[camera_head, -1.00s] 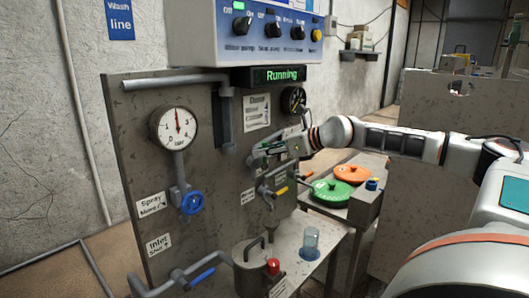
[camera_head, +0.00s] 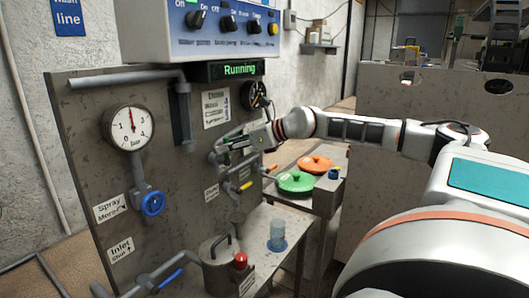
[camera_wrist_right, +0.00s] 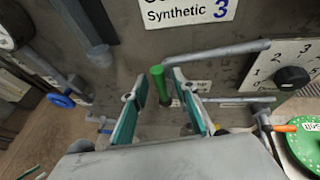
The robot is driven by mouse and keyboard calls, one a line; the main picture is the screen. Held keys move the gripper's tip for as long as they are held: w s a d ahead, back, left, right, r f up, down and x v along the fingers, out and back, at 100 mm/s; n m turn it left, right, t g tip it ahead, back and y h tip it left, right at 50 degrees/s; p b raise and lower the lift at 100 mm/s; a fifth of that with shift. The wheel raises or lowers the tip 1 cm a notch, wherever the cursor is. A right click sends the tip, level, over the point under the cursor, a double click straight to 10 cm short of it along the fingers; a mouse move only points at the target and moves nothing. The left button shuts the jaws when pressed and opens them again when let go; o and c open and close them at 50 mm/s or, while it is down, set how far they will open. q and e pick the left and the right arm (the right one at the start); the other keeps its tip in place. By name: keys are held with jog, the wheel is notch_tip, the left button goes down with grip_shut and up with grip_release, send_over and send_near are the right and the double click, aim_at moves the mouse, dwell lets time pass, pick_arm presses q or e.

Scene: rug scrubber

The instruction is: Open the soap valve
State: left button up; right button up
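The soap valve's label is not readable, so I cannot say for sure which handle is its own. A green valve handle (camera_wrist_right: 161,86) stands upright between the fingers of my right gripper (camera_wrist_right: 159,100) in the right wrist view. The teal-padded fingers are apart, with gaps beside the handle. In the head view my right gripper (camera_head: 236,147) is at the panel's right part, hiding most of that handle. A yellow-handled valve (camera_head: 246,185) sits just below it. My left gripper is not in view.
The metal panel (camera_head: 85,150) carries a gauge (camera_head: 129,128) and a blue valve wheel (camera_head: 152,204). A lidded pot (camera_head: 216,265) and a glass cup (camera_head: 277,235) stand below. Green (camera_head: 296,182) and orange (camera_head: 316,164) discs lie on a bench to the right. A grey pipe (camera_wrist_right: 215,53) crosses near the fingers.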

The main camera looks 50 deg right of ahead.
jog(key=s+d, duration=0.3)
jog(key=s, duration=0.8)
jog(key=shift+s, duration=0.3)
jog(key=v, duration=0.9)
jog(key=shift+b, duration=0.35)
jog(key=shift+d, duration=0.1)
dwell(0.3)
